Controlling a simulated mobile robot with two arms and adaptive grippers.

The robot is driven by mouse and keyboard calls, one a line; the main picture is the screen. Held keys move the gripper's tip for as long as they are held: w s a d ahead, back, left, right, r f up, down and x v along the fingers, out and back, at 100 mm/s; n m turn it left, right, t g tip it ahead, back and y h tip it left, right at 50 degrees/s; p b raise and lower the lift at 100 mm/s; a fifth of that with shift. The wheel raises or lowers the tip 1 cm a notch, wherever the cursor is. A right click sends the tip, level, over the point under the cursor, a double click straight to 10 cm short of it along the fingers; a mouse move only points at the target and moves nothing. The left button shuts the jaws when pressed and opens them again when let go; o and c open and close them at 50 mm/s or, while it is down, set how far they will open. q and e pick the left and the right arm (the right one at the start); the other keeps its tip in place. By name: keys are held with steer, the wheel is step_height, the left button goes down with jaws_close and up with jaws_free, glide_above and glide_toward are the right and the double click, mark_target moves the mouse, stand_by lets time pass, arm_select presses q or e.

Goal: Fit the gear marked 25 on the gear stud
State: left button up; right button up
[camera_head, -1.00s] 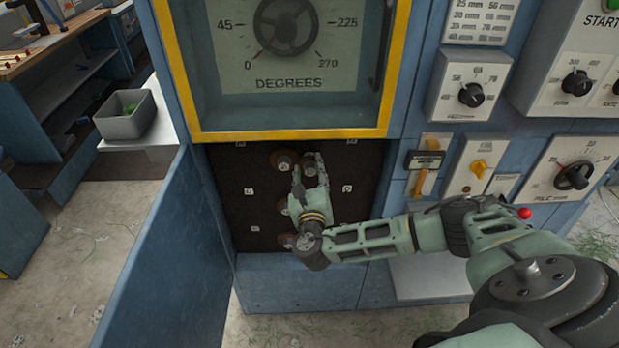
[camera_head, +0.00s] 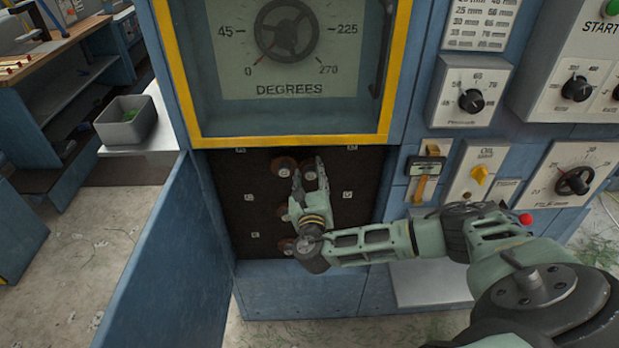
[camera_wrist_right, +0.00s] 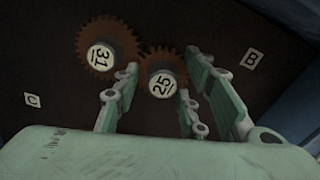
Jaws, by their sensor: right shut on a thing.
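The gear marked 25 (camera_wrist_right: 163,86) is a small brown toothed wheel with a pale hub, seen between the fingers of my right gripper (camera_wrist_right: 162,70). In the head view my right gripper (camera_head: 309,172) is at the upper middle of the dark recess, shut on this gear (camera_head: 310,177). A larger gear marked 31 (camera_wrist_right: 101,57) is just to its left, their teeth very close or touching; it also shows in the head view (camera_head: 284,168). Any stud behind the 25 gear is hidden, so I cannot tell whether the gear sits on one. My left gripper is not in view.
The dark back panel (camera_head: 353,222) carries small letter labels, including B (camera_wrist_right: 251,59) and C (camera_wrist_right: 32,100). More gears show lower down, partly behind my gripper. An open blue door (camera_head: 180,255) borders the recess on the left; a yellow-framed dial window (camera_head: 290,140) is above.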

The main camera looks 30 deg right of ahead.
steer(key=shift+x, duration=0.75)
steer(key=shift+w+d+r, duration=0.2)
steer(key=shift+w+r, duration=0.05)
steer(key=shift+r, duration=0.3)
stand_by(0.9)
steer(key=o, duration=1.3)
steer(key=shift+w+f, duration=0.15)
steer(key=shift+w, duration=0.1)
steer(key=shift+s+f, duration=0.15)
steer(key=v, duration=1.2)
steer(key=shift+f, duration=0.15)
steer(key=shift+f, duration=0.1)
